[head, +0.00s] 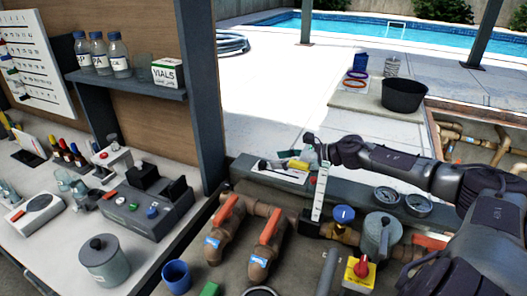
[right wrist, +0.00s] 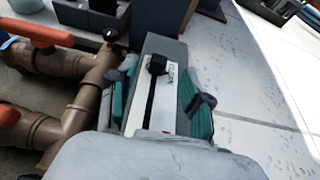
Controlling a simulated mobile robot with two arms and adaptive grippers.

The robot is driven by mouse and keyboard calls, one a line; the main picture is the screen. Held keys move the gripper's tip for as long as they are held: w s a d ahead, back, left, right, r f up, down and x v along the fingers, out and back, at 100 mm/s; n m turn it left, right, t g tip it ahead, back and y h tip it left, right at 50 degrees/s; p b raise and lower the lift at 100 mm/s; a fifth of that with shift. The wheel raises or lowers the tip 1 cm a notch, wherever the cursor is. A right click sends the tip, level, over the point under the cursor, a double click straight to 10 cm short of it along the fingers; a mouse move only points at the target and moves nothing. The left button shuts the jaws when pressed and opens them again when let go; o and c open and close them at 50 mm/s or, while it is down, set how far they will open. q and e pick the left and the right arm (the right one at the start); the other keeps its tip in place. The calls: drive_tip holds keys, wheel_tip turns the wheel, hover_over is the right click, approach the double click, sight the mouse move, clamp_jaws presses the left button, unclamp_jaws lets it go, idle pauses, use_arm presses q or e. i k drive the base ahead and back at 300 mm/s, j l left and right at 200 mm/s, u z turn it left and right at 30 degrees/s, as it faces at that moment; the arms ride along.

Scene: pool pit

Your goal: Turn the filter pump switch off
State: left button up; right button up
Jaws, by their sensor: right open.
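A yellow box with a red rotary knob (head: 361,268) stands near the bottom of the head view. It looks like a switch, but I cannot read a label on it. My right gripper (head: 316,150) is well up and left of it, above the grey ledge by the pipes. In the right wrist view my right gripper (right wrist: 160,105) is open, with teal finger pads apart. Between and beyond them shows a grey block with a white labelled face and a black bar (right wrist: 157,66). I cannot tell whether the fingers touch it. My left gripper is out of view.
Brown pipes with orange handles (head: 230,208), a blue valve knob (head: 344,214), a grey canister (head: 381,235) and round gauges (head: 386,195) crowd the area around the yellow box. A workbench (head: 58,250) with bottles and a control box fills the left.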

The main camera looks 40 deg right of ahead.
sight(361, 269)
drive_tip(key=k+l, duration=0.45)
drive_tip(key=k, duration=0.15)
drive_tip(key=k+l, duration=0.45)
drive_tip(key=k, duration=0.15)
drive_tip(key=k+l, duration=0.5)
drive_tip(key=k, duration=0.05)
